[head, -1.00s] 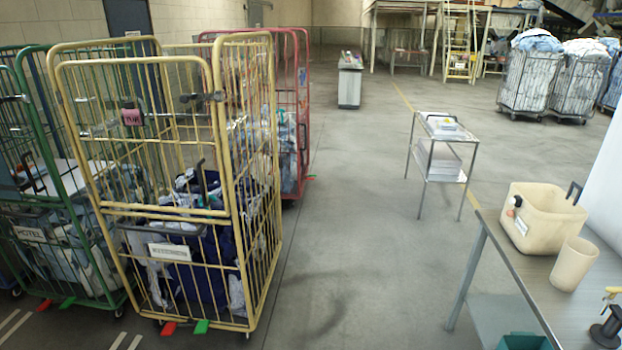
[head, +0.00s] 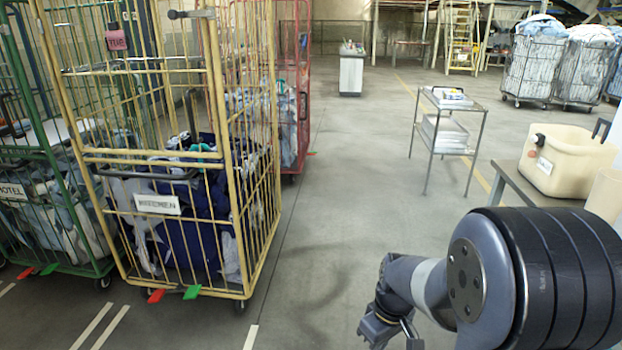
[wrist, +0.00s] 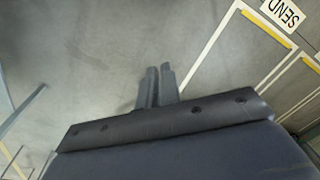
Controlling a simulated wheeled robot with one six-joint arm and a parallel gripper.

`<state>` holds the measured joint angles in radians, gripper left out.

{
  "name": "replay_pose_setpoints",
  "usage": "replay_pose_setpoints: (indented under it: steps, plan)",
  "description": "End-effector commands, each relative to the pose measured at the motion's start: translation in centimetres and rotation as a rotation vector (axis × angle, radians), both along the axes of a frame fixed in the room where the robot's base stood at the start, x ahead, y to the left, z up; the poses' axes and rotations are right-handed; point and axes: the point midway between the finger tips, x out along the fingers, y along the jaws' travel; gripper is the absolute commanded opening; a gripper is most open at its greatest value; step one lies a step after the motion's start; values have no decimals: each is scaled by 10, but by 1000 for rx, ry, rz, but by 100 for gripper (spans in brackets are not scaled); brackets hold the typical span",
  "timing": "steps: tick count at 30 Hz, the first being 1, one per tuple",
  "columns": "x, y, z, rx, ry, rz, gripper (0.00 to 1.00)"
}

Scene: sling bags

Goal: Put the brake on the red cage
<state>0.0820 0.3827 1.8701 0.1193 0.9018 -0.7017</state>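The red cage (head: 289,110) stands behind the yellow cage, which hides its left part. It is a tall red wire cage with pale laundry inside. My gripper (head: 392,334) is low at the bottom of the head view, right of the cages and well apart from the red one. In the wrist view its two fingers (wrist: 159,72) lie close together over bare floor, with nothing between them.
A metal trolley (head: 447,150) and a bench with a cream tub (head: 566,165) are at right. The middle floor is clear.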

Motion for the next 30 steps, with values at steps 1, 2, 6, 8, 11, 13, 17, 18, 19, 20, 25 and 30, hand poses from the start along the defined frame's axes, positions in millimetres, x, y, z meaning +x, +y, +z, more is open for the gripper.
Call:
replay_pose_setpoints:
  steps: [1,2,6,8,11,13,17,18,19,20,25,30]
  plan:
    - [8,-1,-43,6,22,27,0]
    - [12,-2,-58,11,33,45,0]
    - [30,-5,-130,32,74,128,0]
    - [37,-7,-162,44,92,164,0]
    - [46,-9,-216,63,121,223,0]
    - [51,-10,-254,79,139,263,0]
    - [58,-12,-313,107,165,327,0]
    - [59,-13,-328,113,172,343,0]
    - [59,-13,-338,118,177,354,0]
    - [60,-14,-346,122,179,363,0]
    - [62,-14,-373,138,192,399,0]
    - [62,-14,-376,142,193,405,0]
